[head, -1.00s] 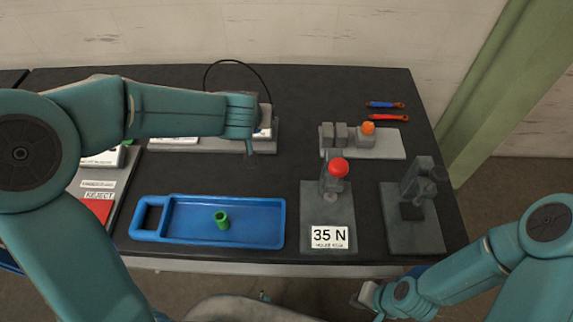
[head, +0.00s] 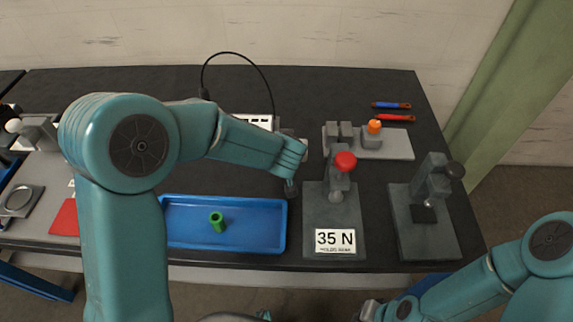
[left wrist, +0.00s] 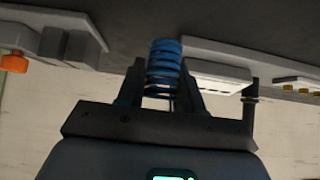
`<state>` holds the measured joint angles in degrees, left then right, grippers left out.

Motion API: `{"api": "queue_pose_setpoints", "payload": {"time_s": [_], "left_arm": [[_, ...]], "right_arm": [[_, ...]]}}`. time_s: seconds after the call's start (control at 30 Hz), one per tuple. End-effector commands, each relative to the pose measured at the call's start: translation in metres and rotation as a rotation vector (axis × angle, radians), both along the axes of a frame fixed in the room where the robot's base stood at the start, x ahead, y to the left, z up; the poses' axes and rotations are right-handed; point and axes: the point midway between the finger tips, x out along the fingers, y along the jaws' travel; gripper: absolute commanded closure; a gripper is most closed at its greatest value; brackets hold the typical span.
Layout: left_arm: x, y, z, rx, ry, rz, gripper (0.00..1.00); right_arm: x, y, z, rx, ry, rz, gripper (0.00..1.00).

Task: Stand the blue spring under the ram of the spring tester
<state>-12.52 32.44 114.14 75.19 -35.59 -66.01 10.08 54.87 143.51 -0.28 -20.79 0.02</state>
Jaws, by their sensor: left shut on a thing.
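The blue spring (left wrist: 165,58) is a coil held between the fingers of my left gripper (left wrist: 164,88) in the left wrist view. In the head view my left gripper (head: 290,188) hangs just left of a grey stand with a red ball knob (head: 345,161) and a "35 N" label (head: 335,240), which looks like the spring tester (head: 320,205). The gripper is apart from it. The spring cannot be made out in the head view. My right gripper (head: 368,311) is at the bottom edge, its jaws unclear.
A blue tray (head: 275,240) holds a green cylindrical piece (head: 217,222). A second grey stand with a black knob (head: 455,170) is at right. A grey fixture with an orange knob (head: 374,127) and two screwdrivers (head: 392,105) are behind. A red pad (head: 63,217) lies at left.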

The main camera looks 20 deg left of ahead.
Motion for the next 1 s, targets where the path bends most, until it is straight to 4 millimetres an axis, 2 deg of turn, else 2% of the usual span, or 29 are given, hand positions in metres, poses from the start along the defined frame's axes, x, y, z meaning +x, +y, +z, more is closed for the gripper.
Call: {"api": "queue_pose_setpoints", "payload": {"time_s": [0.3, 0.77, 0.8, 0.83, 0.87, 1.0], "left_arm": [[-0.001, 0.0, -0.045, 0.002, 0.002, -0.001, 0.99], [-0.001, 0.0, -0.052, 0.001, 0.0, -0.001, 0.99], [-0.001, 0.0, -0.051, 0.001, 0.0, -0.001, 0.51], [-0.001, 0.0, -0.05, 0.001, 0.0, -0.001, 0.41], [-0.001, 0.0, -0.05, 0.001, 0.0, -0.001, 0.39], [-0.001, 0.0, -0.05, 0.001, 0.0, -0.001, 0.39]], "right_arm": [[0.0, 0.0, -0.02, 0.0, 0.0, 0.0, 1.0], [0.0, 0.0, -0.021, 0.0, 0.0, 0.0, 1.0], [0.0, 0.0, -0.02, 0.0, 0.0, 0.0, 1.0], [0.0, 0.0, -0.02, 0.0, 0.0, 0.0, 1.0], [0.0, 0.0, -0.02, 0.0, 0.0, 0.0, 1.0], [0.0, 0.0, -0.02, 0.0, 0.0, 0.0, 1.0]]}}
